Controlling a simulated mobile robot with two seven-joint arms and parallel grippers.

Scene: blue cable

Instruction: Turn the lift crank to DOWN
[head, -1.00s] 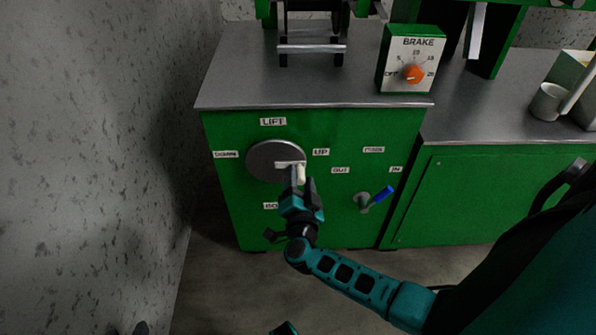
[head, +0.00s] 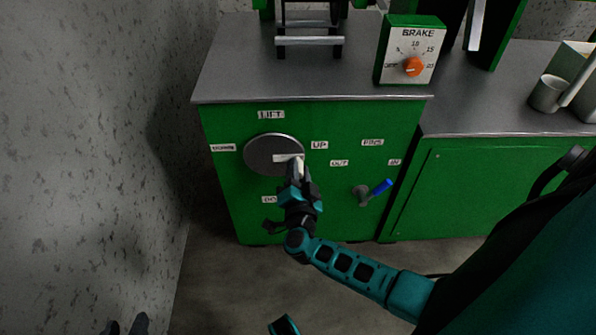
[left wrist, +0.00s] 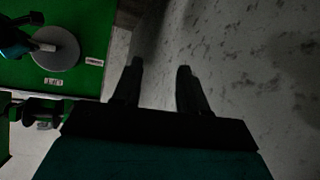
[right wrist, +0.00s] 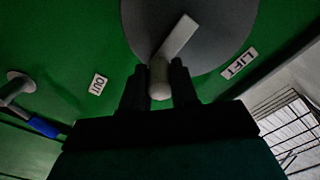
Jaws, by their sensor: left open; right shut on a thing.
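The lift crank is a grey disc (head: 262,153) with a pale bar (head: 287,157) and a round pale handle, on the green cabinet's front below the LIFT label. My right gripper (head: 298,172) is shut on the handle (right wrist: 160,80), with one finger on each side in the right wrist view. My left gripper (left wrist: 160,75) is open and empty, apart from the cabinet; in the head view only dark fingertips (head: 128,325) show at the bottom left.
A blue-handled crank (head: 380,188) sits right of the lift crank, near the OUT and IN labels. A BRAKE box (head: 412,52) with an orange knob stands on the cabinet top (head: 310,82). A speckled wall (head: 100,150) closes the left side.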

